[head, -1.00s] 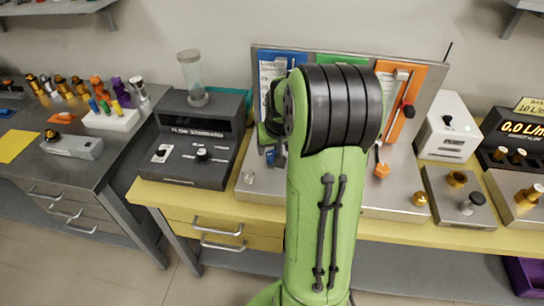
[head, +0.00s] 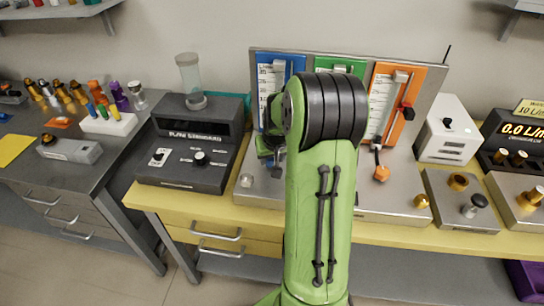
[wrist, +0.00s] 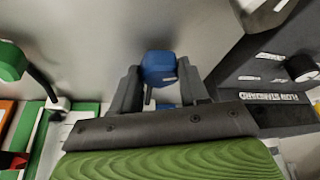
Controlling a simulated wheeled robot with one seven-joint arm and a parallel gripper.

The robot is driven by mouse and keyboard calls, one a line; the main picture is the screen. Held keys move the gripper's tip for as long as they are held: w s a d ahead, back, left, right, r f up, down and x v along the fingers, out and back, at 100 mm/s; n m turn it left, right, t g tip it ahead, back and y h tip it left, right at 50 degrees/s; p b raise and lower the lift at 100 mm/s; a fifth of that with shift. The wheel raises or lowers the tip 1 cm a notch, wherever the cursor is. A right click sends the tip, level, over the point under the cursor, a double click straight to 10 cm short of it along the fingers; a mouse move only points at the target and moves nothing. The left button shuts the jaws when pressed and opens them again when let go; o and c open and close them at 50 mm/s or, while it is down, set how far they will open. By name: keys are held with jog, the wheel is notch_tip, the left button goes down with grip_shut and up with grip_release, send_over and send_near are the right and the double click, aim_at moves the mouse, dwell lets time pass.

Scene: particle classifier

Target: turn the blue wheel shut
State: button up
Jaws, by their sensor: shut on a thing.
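The blue wheel (wrist: 158,68) sits between the two fingers of my gripper (wrist: 160,85) in the wrist view, with a finger against each side. My gripper is shut on it. In the head view my gripper (head: 272,155) is partly hidden behind my green arm, low in front of the blue panel (head: 263,75), and the blue wheel cannot be made out there. The wheel's stem and how far it is turned are hidden.
The green panel (head: 340,66) and the orange panel (head: 405,90) stand to the right, with an orange wheel (head: 381,173) below. A green wheel (wrist: 10,62) shows in the wrist view. A dark control box (head: 190,150) stands close on the left. A white box (head: 447,130) stands at right.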

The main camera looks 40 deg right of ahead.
jog(key=m, duration=0.2)
jog(key=m+g+h, duration=0.1)
jog(key=m, duration=0.1)
jog(key=shift+w+a+m+h, duration=0.1)
jog(key=shift+a+m+h, duration=0.05)
jog(key=shift+m+h, duration=0.2)
jog(key=m+g, duration=0.1)
jog(key=m, duration=0.1)
jog(key=m+g, duration=0.1)
jog(key=m, duration=0.2)
jog(key=shift+w+m+h, duration=0.15)
jog(key=shift+m+h, duration=0.1)
jog(key=shift+h, duration=0.1)
jog(key=m+g+p, duration=0.1)
jog(key=m+g, duration=0.1)
jog(key=m, duration=0.3)
jog(key=shift+w, duration=0.15)
jog(key=m+g, duration=0.1)
jog(key=m, duration=0.2)
jog(key=m+g+y+p, duration=0.1)
jog(key=m, duration=0.2)
jog(key=shift+y, duration=0.3)
jog(key=shift+w+m, duration=0.1)
jog(key=shift+m, duration=0.2)
jog(key=o, duration=1)
jog(key=shift+o, duration=0.2)
